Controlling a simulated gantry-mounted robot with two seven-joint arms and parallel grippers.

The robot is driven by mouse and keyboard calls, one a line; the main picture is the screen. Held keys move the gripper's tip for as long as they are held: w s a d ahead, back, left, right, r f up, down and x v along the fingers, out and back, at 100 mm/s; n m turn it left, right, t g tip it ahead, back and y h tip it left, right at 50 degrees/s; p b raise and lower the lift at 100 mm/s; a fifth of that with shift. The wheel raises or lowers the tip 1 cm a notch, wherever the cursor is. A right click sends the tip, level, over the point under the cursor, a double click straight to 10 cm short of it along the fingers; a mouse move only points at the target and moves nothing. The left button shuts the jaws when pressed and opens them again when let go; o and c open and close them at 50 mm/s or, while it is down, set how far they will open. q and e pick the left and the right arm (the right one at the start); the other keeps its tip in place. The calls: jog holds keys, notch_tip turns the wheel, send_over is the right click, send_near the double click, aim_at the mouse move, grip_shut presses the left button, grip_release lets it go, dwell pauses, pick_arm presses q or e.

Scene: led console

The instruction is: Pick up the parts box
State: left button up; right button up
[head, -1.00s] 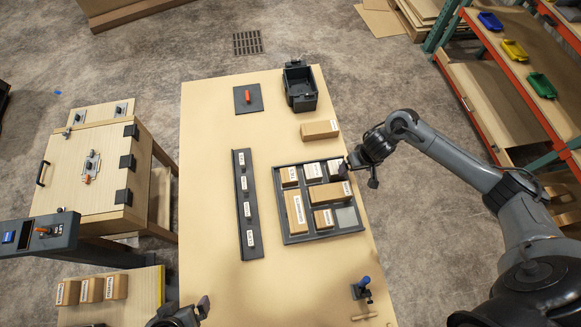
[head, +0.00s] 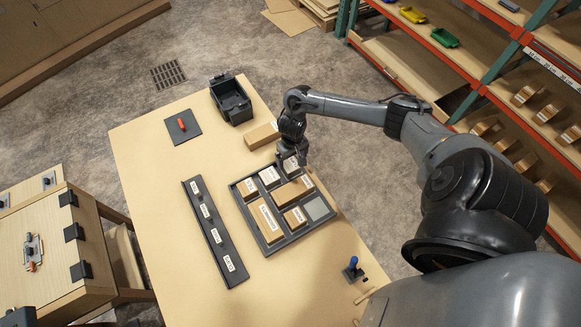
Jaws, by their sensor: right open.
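A dark tray (head: 293,236) on the wooden table holds several cardboard boxes with white labels, too small to read. One long brown box (head: 263,135) lies outside the tray, behind it. A dark open bin (head: 231,100) stands at the table's back edge. I cannot tell from the labels which is the parts box. My right gripper (head: 296,159) points down at the tray's back right corner, open, just over a small pale-labelled box (head: 291,166) and partly hiding it. Whether it touches that box is unclear. My left gripper is not in view.
A dark strip (head: 216,232) with several white labels lies left of the tray. A plate with a red handle (head: 182,126) lies behind it. A blue-topped clamp (head: 353,268) stands near the right edge. The table's left front is clear.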

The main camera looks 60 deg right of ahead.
aim_at(291, 164)
jog(key=f, duration=0.3)
jog(key=shift+w+a+f, duration=0.1)
jog(key=shift+a+f, duration=0.15)
jog(key=shift+a, duration=0.05)
jog(key=shift+f+b, duration=0.3)
jog(key=shift+f, duration=0.3)
jog(key=c, duration=1.1)
jog(key=shift+r, duration=0.15)
